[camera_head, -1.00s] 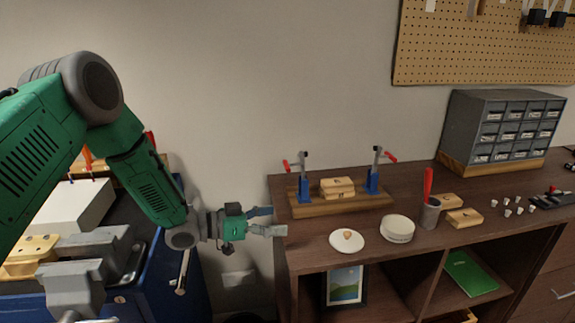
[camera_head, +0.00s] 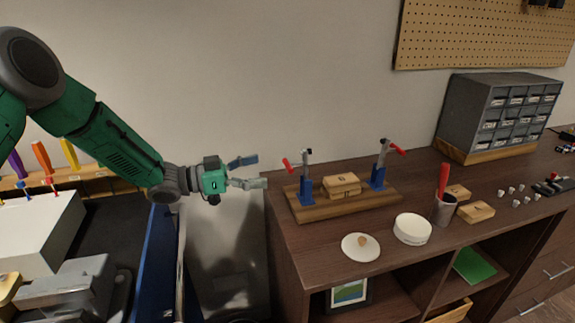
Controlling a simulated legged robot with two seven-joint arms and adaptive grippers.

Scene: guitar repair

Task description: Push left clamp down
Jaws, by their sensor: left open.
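The left clamp (camera_head: 305,188) has a blue base and a grey lever with a red handle tip. It stands on the left end of a wooden board (camera_head: 330,211) on the dark brown cabinet. The right clamp (camera_head: 379,172) is like it, at the board's right end. A small light wooden block (camera_head: 342,186) lies between the clamps. My left gripper (camera_head: 262,171) is open and empty, just left of the left clamp and apart from it, its fingers pointing right. My right gripper is not in view.
On the cabinet top (camera_head: 300,240) stand a white lid (camera_head: 360,247), a round white dish (camera_head: 412,229), a grey cup (camera_head: 444,210) with a red tool, wooden blocks (camera_head: 475,212) and a drawer unit (camera_head: 500,117). A blue cart edge (camera_head: 152,260) is at left.

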